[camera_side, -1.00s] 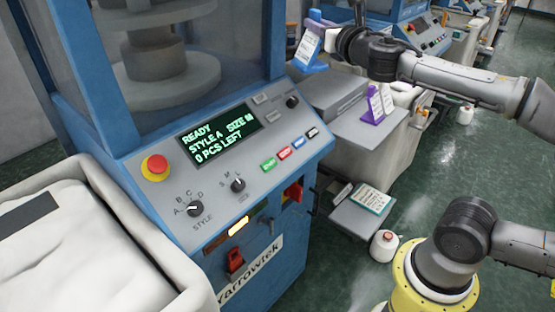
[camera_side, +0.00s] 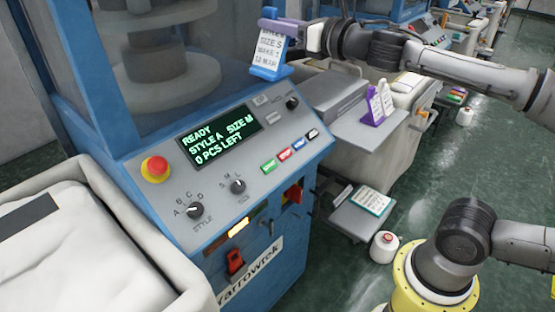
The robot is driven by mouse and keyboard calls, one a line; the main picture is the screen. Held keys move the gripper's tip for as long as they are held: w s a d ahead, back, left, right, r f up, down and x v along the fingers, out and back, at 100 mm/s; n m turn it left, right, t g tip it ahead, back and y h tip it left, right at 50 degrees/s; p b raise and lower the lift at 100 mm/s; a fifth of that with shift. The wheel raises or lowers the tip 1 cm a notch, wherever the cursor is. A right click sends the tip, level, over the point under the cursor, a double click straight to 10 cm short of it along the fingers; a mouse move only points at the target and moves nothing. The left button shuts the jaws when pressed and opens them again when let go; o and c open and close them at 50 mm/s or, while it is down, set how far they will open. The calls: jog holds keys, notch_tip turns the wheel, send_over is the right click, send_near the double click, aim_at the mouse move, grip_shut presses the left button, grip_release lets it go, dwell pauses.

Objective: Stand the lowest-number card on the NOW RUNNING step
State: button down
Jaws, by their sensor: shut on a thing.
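A white card in a blue stand (camera_side: 268,52) is held up at the top of the view, right of the blue machine's window. Its print includes "SIZE S" and "MAKE 1"; other lines are too small to read surely. My gripper (camera_side: 284,26) is shut on this card at its top and holds it upright, slightly tilted. A second card in a purple stand (camera_side: 379,104) stands on the grey side shelf (camera_side: 352,128). A third card with a teal edge (camera_side: 364,200) rests on the low grey step (camera_side: 357,222). I cannot read a NOW RUNNING label.
The machine panel's display (camera_side: 219,134) reads READY, STYLE A, SIZE M, 0 PCS LEFT. A red stop button (camera_side: 155,166), knobs and coloured buttons sit on the sloping panel. A white cone (camera_side: 384,246) stands on the floor beside the low step. A grey box (camera_side: 327,90) adjoins the shelf.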

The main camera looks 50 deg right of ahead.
jog(key=shift+d, duration=0.1)
jog(key=shift+d+h, duration=0.3)
jog(key=shift+d, duration=0.05)
jog(key=w+d+f+m+g+h, duration=0.25)
jog(key=d+m+g+h, duration=0.45)
jog(key=d, duration=0.9)
jog(key=w+d+f+m+g+h, duration=0.25)
jog(key=d+m+h, duration=0.4)
jog(key=d, duration=0.95)
jog(key=d+f+g+h, duration=0.1)
jog(key=d+f, duration=0.3)
jog(key=f, duration=0.3)
jog(key=w+d+f+h, duration=0.1)
jog(key=d+f, duration=0.2)
jog(key=f, duration=0.4)
jog(key=shift+d+f+g, duration=0.35)
jog(key=shift+d, duration=0.05)
jog(key=shift+f+h, duration=0.25)
jog(key=shift+f, duration=0.35)
jog(key=c, duration=0.7)
grip_release()
jog(key=shift+c, duration=0.2)
